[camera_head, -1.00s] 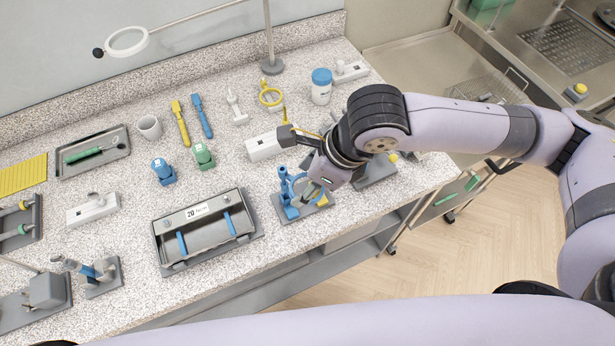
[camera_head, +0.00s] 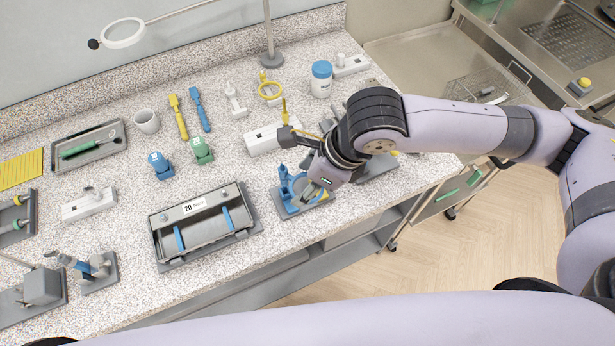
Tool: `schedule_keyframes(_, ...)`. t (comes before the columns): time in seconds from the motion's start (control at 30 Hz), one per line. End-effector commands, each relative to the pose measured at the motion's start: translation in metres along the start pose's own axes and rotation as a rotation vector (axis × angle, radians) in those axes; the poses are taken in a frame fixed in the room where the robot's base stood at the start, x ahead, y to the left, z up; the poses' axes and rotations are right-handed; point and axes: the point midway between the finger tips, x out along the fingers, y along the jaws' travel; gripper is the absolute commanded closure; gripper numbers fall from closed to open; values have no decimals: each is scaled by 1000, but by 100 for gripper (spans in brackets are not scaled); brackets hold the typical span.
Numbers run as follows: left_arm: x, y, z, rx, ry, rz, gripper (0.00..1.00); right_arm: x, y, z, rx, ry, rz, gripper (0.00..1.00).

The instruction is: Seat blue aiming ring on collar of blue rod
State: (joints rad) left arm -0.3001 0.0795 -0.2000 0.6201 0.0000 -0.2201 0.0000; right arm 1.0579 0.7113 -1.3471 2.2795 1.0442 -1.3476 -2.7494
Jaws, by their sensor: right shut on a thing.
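My right gripper (camera_head: 313,186) points down at the front edge of the bench and is shut on the blue aiming ring (camera_head: 299,184). The blue rod (camera_head: 284,182) stands upright on a small blue and grey stand (camera_head: 290,211), just left of the gripper fingers. The ring is close against the rod in this view. I cannot tell whether it is around the rod or only beside it, and the collar is hidden by the ring and fingers. My left gripper is out of view.
A grey tray marked 20 (camera_head: 203,222) stands left of the rod's stand.

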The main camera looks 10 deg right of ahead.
Motion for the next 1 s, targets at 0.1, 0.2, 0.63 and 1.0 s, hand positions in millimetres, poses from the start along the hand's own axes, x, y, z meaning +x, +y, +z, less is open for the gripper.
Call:
schedule_keyframes(0.1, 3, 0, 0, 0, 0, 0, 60, 4, 0, -2, 0, 0, 0, 60)
schedule_keyframes(0.2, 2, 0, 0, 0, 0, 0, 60, 4, 0, -2, 0, 0, 0, 44)
schedule_keyframes(0.63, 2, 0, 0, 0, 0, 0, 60, 3, 0, -2, 0, 0, 0, 24)
schedule_keyframes(1.0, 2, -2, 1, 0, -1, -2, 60, -17, -1, -1, -1, -2, -3, 24)
